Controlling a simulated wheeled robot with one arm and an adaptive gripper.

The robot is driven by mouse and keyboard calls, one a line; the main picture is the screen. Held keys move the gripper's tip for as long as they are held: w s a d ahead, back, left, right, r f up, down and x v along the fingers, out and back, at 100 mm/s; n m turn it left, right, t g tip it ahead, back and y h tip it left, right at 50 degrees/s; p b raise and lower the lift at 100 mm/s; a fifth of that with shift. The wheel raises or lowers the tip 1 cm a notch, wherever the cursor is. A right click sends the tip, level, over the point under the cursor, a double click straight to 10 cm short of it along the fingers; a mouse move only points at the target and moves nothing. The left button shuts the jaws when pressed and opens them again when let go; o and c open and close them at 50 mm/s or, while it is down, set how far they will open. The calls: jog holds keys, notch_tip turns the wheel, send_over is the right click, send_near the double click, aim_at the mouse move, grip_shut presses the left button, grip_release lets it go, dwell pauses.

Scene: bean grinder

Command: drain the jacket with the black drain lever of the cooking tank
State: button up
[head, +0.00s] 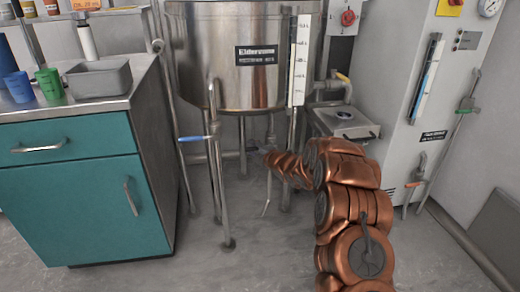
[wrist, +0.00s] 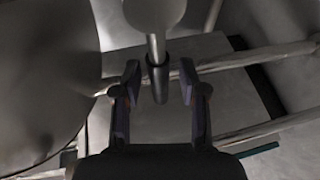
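The cooking tank (head: 235,70) is a large steel vessel on legs in the middle of the head view. In the wrist view, the black drain lever (wrist: 158,82) has a dark grip on a metal rod. The grip lies between the two fingers of my gripper (wrist: 160,88), with a visible gap on each side. My gripper is open and does not appear to touch the lever. In the head view, my gripper (head: 256,150) reaches under the tank, small and dark; the black lever cannot be made out there.
A blue-handled valve (head: 193,138) stands on a pipe left of my gripper. A grey cabinet (head: 400,100) stands at the right. Tank legs and pipes surround the space; the front floor (head: 235,265) is clear.

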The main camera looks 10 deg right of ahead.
grip_shut()
dwell(0.4)
